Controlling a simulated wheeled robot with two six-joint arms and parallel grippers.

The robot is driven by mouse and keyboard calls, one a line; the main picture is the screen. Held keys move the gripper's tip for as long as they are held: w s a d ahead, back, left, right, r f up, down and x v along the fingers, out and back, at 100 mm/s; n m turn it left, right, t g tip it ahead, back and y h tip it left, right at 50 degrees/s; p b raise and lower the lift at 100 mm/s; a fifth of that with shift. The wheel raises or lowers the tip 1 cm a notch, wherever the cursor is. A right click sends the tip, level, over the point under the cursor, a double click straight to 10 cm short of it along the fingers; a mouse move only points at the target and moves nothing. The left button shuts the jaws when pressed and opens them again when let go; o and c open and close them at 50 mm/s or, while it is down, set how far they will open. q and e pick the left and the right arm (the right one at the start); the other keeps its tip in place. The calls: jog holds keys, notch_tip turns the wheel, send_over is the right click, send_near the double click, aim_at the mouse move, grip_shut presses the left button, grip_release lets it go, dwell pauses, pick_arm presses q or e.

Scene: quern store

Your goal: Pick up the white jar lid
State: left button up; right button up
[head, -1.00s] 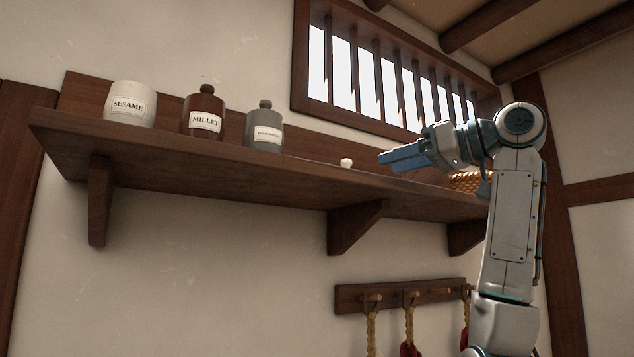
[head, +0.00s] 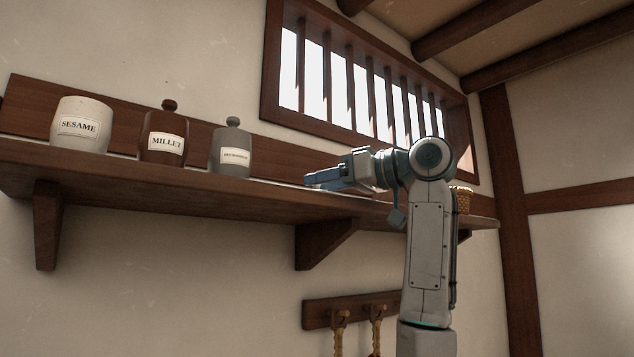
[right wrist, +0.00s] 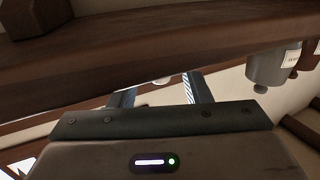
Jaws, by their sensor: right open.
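My right gripper (head: 318,181) is open and reaches left just over the shelf, right of the grey jar. The white jar lid is hidden in the head view, apparently behind this gripper. In the right wrist view, which looks upside down, a small white part of the lid (right wrist: 161,81) shows beyond and between the two open fingers (right wrist: 160,93), against the shelf edge; the rest is cut off from sight. The white SESAME jar (head: 81,126) stands upright at the left of the shelf, with no knob on top. My left gripper is not in view.
The shelf (head: 150,180) holds a brown MILLET jar (head: 163,135) and a grey jar (head: 231,153), both with knobbed lids. A wicker basket (head: 462,200) sits behind my right arm. A barred window (head: 365,90) is above; a peg rail (head: 318,314) hangs below.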

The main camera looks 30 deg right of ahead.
jog(key=shift+x, duration=1.2)
jog(key=shift+s+d, duration=0.1)
jog(key=shift+s, duration=0.05)
grip_shut()
jog(key=shift+r, duration=0.15)
